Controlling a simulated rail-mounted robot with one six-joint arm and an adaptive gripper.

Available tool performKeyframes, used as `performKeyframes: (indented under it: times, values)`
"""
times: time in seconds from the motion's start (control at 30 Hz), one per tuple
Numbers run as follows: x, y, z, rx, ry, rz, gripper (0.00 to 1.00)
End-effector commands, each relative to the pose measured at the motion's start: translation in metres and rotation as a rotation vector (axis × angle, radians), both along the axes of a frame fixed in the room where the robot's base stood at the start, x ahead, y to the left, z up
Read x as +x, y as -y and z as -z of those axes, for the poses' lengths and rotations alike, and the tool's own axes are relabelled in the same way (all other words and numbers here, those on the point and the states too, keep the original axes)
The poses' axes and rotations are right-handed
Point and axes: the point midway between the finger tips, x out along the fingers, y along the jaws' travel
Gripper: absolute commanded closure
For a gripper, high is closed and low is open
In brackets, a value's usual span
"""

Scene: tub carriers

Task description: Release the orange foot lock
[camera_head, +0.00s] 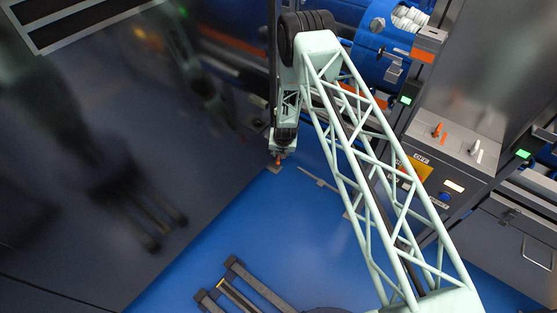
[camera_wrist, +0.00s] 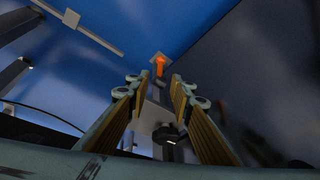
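The orange foot lock (camera_wrist: 160,64) is a small orange piece on a pale square plate on the blue floor. In the wrist view it lies beyond the fingertips, about midway between them. My gripper (camera_wrist: 155,86) is open, with two ribbed fingers apart and nothing held between them. In the head view the gripper (camera_head: 283,146) points down at the orange foot lock (camera_head: 278,161), close above it near the dark wall. Whether a fingertip touches it cannot be told.
A dark glossy wall (camera_head: 120,150) stands close on the left. A grey control panel (camera_head: 458,140) with orange and white levers is on the right, below blue machinery (camera_head: 370,50). A dark slatted frame (camera_head: 250,285) lies at the bottom. Blue floor (camera_head: 215,240) between is clear.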

Motion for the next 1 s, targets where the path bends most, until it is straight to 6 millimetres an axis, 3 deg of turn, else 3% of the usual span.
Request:
performKeyframes:
  times: [1.0]
  values:
    - [0.04, -0.009, 0.096, 0.0, 0.001, 0.0, 0.79]
